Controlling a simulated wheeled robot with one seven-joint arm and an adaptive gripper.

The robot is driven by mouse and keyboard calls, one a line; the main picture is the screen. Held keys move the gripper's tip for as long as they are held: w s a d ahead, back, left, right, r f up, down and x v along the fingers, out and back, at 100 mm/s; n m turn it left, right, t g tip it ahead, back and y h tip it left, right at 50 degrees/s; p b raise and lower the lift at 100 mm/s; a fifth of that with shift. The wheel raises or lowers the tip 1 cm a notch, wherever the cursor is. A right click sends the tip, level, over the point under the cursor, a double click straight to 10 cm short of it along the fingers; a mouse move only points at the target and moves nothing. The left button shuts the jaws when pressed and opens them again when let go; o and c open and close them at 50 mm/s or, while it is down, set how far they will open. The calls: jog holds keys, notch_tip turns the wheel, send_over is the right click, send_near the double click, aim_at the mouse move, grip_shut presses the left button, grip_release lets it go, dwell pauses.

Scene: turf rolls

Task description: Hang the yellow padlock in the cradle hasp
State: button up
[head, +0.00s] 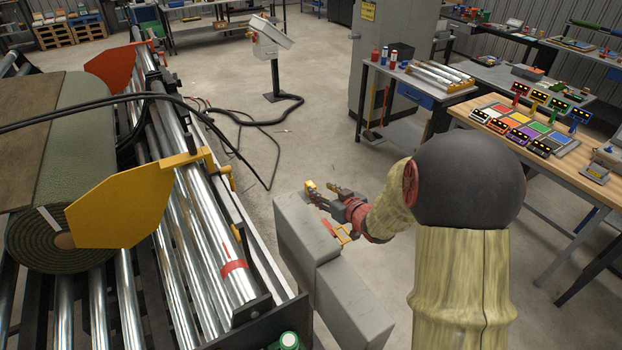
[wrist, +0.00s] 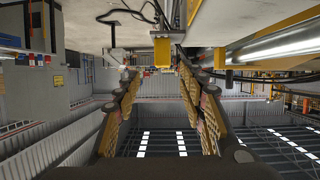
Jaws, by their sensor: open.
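The yellow padlock (wrist: 161,53) shows in the wrist view as a small yellow block between and beyond my fingertips, against a grey ledge; its shackle is not clear. My gripper (wrist: 160,75) is open, with nothing held between its tan-padded fingers. In the head view my gripper (head: 324,198) is above the grey post, with a small yellow patch at its tip that I cannot tell apart from a finger pad. A yellow latch fitting (head: 222,172) sits at the inner end of the yellow plate (head: 125,205) on the roller cradle; I cannot make out the hasp for certain.
The roller cradle (head: 190,260) with a turf roll (head: 35,240) fills the left. Black hoses cross it. A wooden bench (head: 560,175) is at right. Open floor lies behind.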

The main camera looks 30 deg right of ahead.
aim_at(312, 185)
jog(key=shift+w+f, duration=0.25)
jog(key=shift+w, duration=0.05)
jog(key=x, duration=0.7)
jog(key=shift+w+a, duration=0.1)
jog(key=shift+a, duration=0.15)
jog(key=shift+r, duration=0.1)
jog(key=shift+c, duration=0.9)
grip_shut()
